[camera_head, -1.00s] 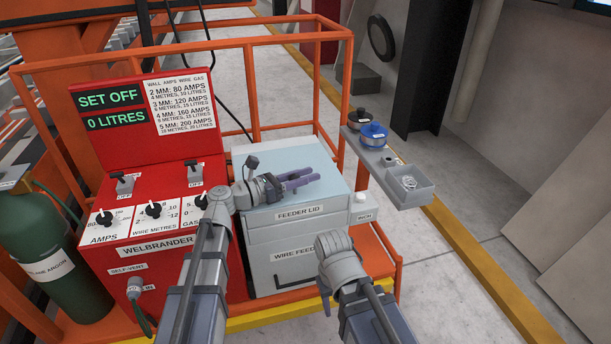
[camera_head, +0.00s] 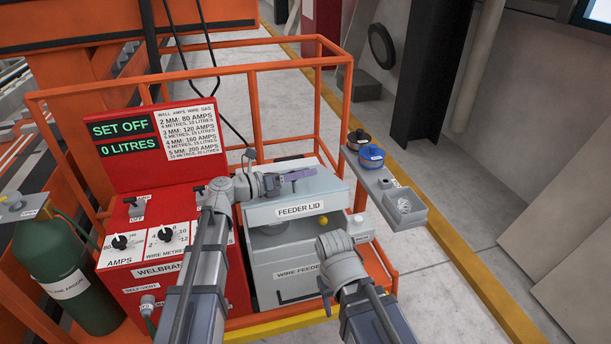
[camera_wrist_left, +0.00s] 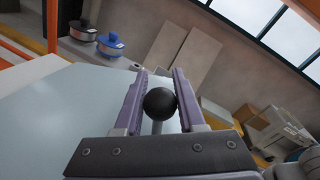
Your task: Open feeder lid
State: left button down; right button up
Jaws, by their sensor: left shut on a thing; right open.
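The feeder lid (camera_head: 299,209) is pale grey-blue and tilted up at its front, with a dark gap between it and the wire feeder box (camera_head: 290,272). My left gripper (camera_head: 314,173) is above the lid. In the left wrist view its purple fingers (camera_wrist_left: 158,92) are shut on a black ball knob (camera_wrist_left: 160,104) on a short stem rising from the lid. The knob is hidden in the head view. My right gripper (camera_head: 325,288) is low in front of the wire feeder box, apart from the lid; its fingers can hardly be made out.
The red welder panel (camera_head: 150,150) with dials stands left of the feeder. An orange rail frame (camera_head: 345,110) runs behind and to the right. A side shelf (camera_head: 385,190) holds a blue spool (camera_head: 371,156) and a small tray. A yellow knob (camera_head: 323,220) shows under the lid. A green cylinder (camera_head: 65,265) stands at left.

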pick_arm(q)
jog(key=shift+n, duration=0.8)
jog(key=w+r+p, duration=0.2)
jog(key=r+p, duration=0.1)
jog(key=shift+w+a+r, duration=0.25)
jog(key=shift+a+r, duration=0.05)
jog(key=shift+a, duration=0.1)
jog(key=shift+w+a+r+n+g+p, duration=0.25)
jog(key=shift+w+r+n+g+p, duration=0.15)
jog(key=shift+w+r+n+p, duration=0.25)
pick_arm(e)
jog(key=shift+r, duration=2.8)
pick_arm(q)
jog(key=shift+f, duration=0.1)
jog(key=c, duration=0.5)
grip_release()
jog(key=shift+p+v, duration=0.45)
jog(key=shift+v, duration=3.45)
pick_arm(e)
jog(key=shift+r, duration=0.4)
pick_arm(q)
jog(key=shift+c, duration=0.2)
